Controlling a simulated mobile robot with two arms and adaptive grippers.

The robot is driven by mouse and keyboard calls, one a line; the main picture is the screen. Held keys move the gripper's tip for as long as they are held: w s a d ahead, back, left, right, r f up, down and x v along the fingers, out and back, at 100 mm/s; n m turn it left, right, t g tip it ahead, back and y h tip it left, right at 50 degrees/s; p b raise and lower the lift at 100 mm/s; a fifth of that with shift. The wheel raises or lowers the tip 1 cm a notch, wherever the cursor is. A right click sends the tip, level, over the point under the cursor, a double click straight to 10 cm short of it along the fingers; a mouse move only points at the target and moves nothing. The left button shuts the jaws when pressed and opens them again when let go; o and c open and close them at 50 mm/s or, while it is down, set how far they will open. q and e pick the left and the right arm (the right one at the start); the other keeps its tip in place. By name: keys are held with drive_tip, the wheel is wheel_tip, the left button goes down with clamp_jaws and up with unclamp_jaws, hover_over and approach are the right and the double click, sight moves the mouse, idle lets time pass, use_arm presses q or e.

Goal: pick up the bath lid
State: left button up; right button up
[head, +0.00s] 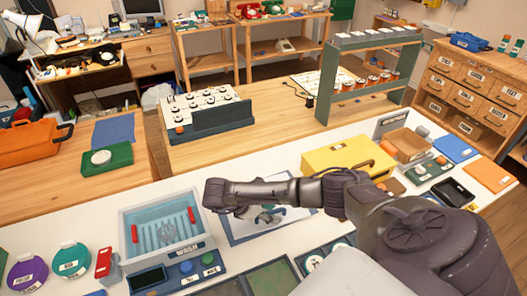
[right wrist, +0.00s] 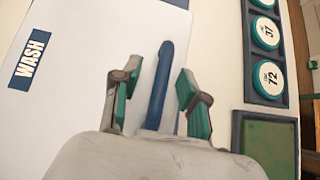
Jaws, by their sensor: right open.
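The bath lid (right wrist: 85,70) looks like a pale flat panel with a blue edge and a dark WASH label. A long blue handle (right wrist: 160,85) stands on it. In the head view the lid (head: 240,232) lies on the white counter, partly hidden by my right arm. My right gripper (right wrist: 155,92) is open, with one teal-padded finger on each side of the handle and visible gaps between. In the head view the gripper (head: 269,214) is low over the lid, mostly behind the arm. The light blue bath (head: 128,212) stands uncovered to the left. My left gripper is out of view.
A dark tray with round labelled caps (right wrist: 265,35) and a green pad (right wrist: 270,140) lie right of the lid in the wrist view. A button panel (head: 187,268) is in front of the bath. A yellow box (head: 335,160) stands behind my arm.

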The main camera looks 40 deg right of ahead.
clamp_jaws()
drive_tip(key=shift+r, duration=0.15)
idle(0.4)
drive_tip(key=shift+r, duration=0.25)
wheel_tip(320, 180, up, 4)
drive_tip(key=shift+w+r+p, duration=0.1)
drive_tip(key=shift+r+p, duration=0.1)
drive_tip(key=shift+p, duration=1.05)
drive_tip(key=s+d+r, duration=0.2)
drive_tip(key=s+r, duration=0.1)
drive_tip(key=s, duration=0.2)
drive_tip(key=s+d+r, duration=0.2)
drive_tip(key=s, duration=0.4)
drive_tip(key=shift+d+r+p, duration=0.35)
drive_tip(key=shift+r+p, duration=0.05)
drive_tip(key=shift+p, duration=0.05)
